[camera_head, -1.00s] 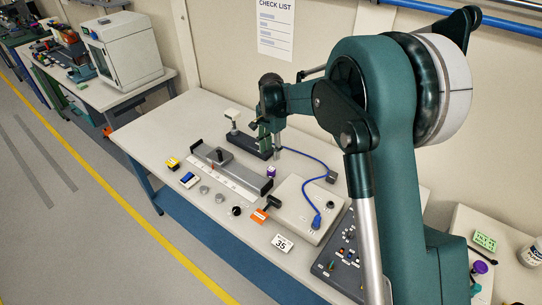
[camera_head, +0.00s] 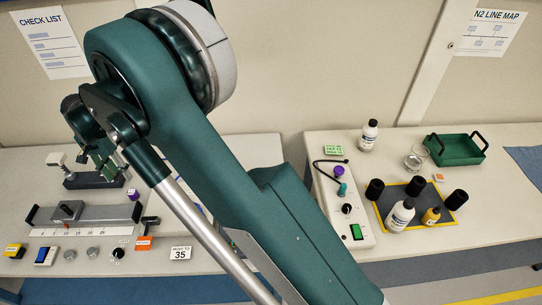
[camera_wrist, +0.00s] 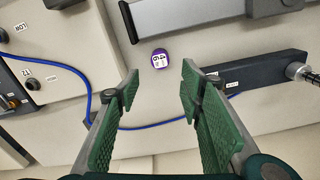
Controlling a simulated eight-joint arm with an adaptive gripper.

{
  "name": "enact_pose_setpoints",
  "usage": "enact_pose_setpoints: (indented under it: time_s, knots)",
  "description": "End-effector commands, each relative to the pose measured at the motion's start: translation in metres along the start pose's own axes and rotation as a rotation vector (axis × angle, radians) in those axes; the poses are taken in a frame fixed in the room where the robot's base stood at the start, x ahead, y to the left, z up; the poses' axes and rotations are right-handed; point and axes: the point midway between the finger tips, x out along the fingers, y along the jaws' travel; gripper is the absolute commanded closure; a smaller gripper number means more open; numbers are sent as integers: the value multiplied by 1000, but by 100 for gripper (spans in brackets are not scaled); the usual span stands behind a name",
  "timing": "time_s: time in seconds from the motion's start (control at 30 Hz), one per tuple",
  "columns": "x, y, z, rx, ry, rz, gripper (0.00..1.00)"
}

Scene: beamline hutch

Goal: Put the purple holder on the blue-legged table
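The purple holder, a small purple piece with a white numbered top, stands on the left table in the wrist view (camera_wrist: 159,58). It also shows small beside the right end of the grey rail in the head view (camera_head: 133,194). My gripper (camera_wrist: 160,86) is open and empty, with its green-padded fingers apart. The holder appears beyond the fingertips, roughly centred between them, and is not touched. In the head view my gripper (camera_head: 108,170) hangs over the back of the left table (camera_head: 215,262). That table showed a blue leg in the earlier head view; its legs are not clear now.
A grey rail (camera_head: 85,216) and a dark bar (camera_wrist: 262,68) lie near the holder, with a blue cable (camera_wrist: 88,95) nearby. The right table (camera_head: 410,262) bears a green tray (camera_head: 456,151), bottles, black cylinders and a control box (camera_head: 335,215). Its front strip is clear.

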Motion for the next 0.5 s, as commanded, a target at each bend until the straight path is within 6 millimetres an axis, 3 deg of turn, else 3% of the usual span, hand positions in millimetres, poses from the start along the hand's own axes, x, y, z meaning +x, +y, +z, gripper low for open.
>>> enact_pose_setpoints:
  time_s: [0.27,0.5]
  knots:
    - [-8,8,-6,-1,3,-5,62]
    - [-38,40,-30,-10,15,-28,62]
